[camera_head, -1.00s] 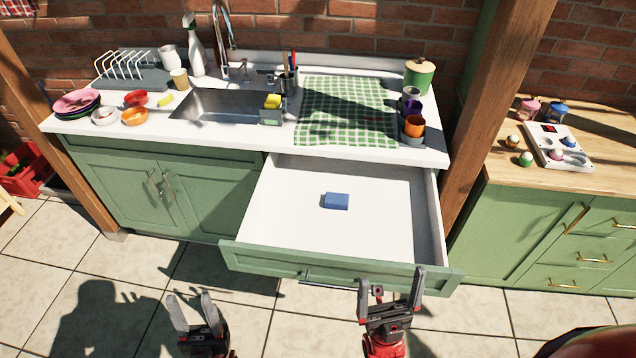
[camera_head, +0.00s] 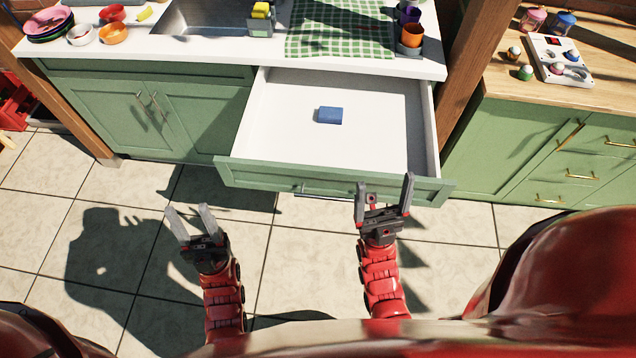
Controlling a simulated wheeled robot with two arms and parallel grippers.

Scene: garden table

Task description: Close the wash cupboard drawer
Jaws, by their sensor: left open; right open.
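The wash cupboard drawer (camera_head: 262,170) is pulled far out below the white counter. It has a green front with a metal handle (camera_head: 315,190) and a white inside. A small blue block (camera_head: 330,115) lies on the drawer floor. My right gripper (camera_head: 384,186) is open, its fingers pointing at the drawer front right of the handle. One or both fingertips overlap the front in the picture; whether they touch it I cannot tell. My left gripper (camera_head: 189,213) is open and empty, over the floor in front of and left of the drawer.
The wash cupboard (camera_head: 130,110) has shut green doors left of the drawer. A wooden post (camera_head: 462,85) stands close to the drawer's right side. Bowls, a sink (camera_head: 205,18), a checked cloth (camera_head: 335,35) and cups are on the counter. Another green cabinet (camera_head: 500,150) stands right. The tiled floor in front is clear.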

